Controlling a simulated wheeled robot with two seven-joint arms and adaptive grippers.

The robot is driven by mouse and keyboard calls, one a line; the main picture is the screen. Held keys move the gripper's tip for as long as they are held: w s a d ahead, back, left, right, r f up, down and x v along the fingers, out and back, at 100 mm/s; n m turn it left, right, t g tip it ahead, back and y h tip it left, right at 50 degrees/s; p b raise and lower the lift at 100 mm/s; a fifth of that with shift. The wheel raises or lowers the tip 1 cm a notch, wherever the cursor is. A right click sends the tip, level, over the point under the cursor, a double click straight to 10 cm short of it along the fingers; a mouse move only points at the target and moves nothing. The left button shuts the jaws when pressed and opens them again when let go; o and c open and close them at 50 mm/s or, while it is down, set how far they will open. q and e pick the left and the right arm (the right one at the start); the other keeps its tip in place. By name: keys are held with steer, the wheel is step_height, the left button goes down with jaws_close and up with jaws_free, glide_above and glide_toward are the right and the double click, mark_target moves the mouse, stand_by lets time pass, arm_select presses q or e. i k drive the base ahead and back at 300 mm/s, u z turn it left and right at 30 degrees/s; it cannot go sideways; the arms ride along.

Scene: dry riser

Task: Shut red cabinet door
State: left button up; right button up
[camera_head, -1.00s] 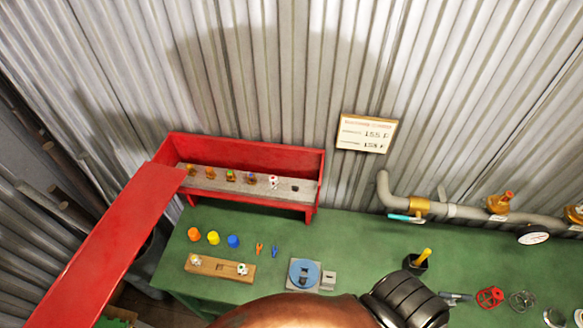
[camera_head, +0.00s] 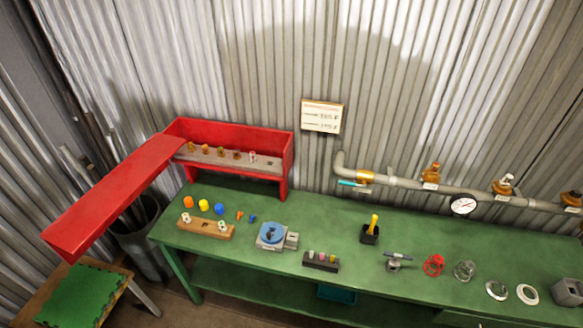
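The red cabinet (camera_head: 232,131) stands at the back left of the green workbench, against the corrugated wall. Its red door (camera_head: 112,197) is wide open, swung out to the left and reaching past the bench's left end. Inside the cabinet, a grey shelf (camera_head: 213,157) holds a row of several small orange and pale items. Neither of my grippers is in view.
The green bench (camera_head: 330,222) carries coloured caps, a wooden block (camera_head: 205,228), a blue round device (camera_head: 271,233) and valve parts. A pipe (camera_head: 400,183) with a gauge (camera_head: 463,206) runs along the wall. A bin (camera_head: 140,239) and a green-topped stool (camera_head: 83,296) stand below the door.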

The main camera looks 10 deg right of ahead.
mark_target(73, 233)
steer(key=z, duration=0.25)
steer(key=k, duration=0.1)
steer(key=u, duration=0.95)
steer(key=i, duration=1.25)
steer(key=z, duration=0.75)
steer(key=i, duration=0.3)
steer(key=z, duration=0.5)
